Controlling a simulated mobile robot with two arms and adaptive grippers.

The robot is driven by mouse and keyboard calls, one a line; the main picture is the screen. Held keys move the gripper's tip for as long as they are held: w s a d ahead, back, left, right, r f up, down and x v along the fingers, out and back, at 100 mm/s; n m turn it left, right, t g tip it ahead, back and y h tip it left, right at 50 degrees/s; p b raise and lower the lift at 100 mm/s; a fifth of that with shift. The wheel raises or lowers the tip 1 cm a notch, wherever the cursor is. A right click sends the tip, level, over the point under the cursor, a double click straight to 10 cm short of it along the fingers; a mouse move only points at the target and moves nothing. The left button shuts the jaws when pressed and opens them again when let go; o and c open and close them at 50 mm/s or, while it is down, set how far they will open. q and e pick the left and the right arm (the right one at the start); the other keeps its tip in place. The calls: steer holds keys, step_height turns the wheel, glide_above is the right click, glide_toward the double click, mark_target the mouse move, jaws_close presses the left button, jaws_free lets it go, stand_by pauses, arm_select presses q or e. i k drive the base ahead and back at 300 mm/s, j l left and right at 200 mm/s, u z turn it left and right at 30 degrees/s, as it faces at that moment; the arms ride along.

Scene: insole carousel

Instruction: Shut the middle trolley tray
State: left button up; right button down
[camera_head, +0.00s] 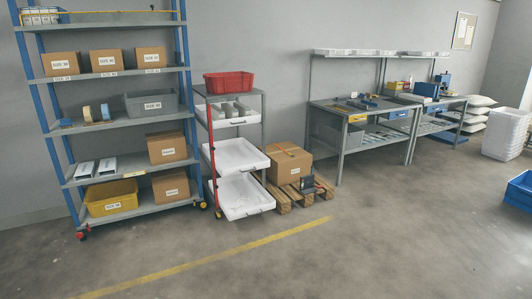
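The trolley (211,168) stands left of centre, with a grey frame, a red upright and small wheels. Its white middle tray (236,164) juts out past the front of the frame and looks empty. The white top tray (235,121) holds several pale items and seems to stick out less. The white bottom tray (247,210) also juts forward and looks mostly empty. A red bin (228,82) sits on the trolley's top shelf. Neither of my grippers shows in the head view.
A blue-posted shelf rack (115,70) with boxes stands close on the left. A carton (289,165) on a wooden pallet (298,196) stands close on the right. Workbenches (340,108) stand beyond. The floor in front, with a yellow line (205,257), is clear.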

mark_target(234, 156)
steer(key=i, duration=2)
steer(key=i+u, duration=0.1)
steer(key=i, duration=0.6)
steer(key=i+l+u, duration=0.1)
steer(key=i, duration=0.55)
steer(key=i+l+u, duration=0.1)
steer(key=i, duration=0.6)
steer(key=l, duration=0.1)
